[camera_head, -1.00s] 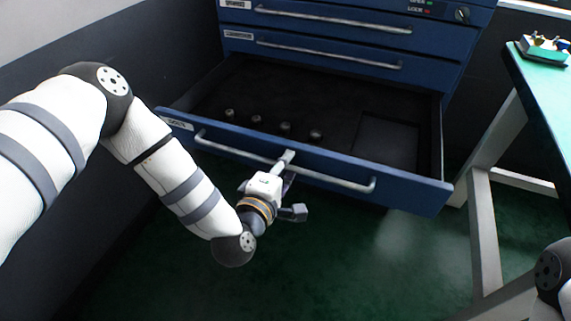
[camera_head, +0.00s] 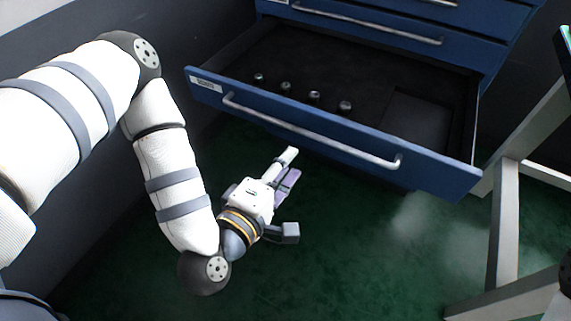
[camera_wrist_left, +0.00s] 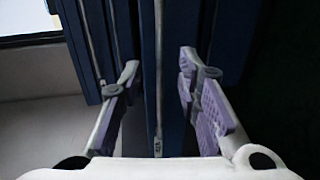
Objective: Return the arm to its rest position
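My left gripper (camera_head: 290,166) is below and in front of the open drawer's handle (camera_head: 310,132), apart from it. In the left wrist view my left gripper (camera_wrist_left: 160,90) has its two padded fingers spread wide, with nothing held between them. The blue drawer front (camera_head: 440,178) and the cabinet show behind the fingers there. My left arm (camera_head: 175,180) comes in from the left and bends down at the elbow. My right gripper is not in view; only a bit of my right arm shows at the right edge.
The drawer stands pulled out, with several small metal knobs (camera_head: 314,96) and a square recess (camera_head: 415,118) inside. Closed drawers of the blue cabinet (camera_head: 370,28) are above. A pale table leg (camera_head: 506,220) stands at right. Green floor (camera_head: 340,260) lies clear in front.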

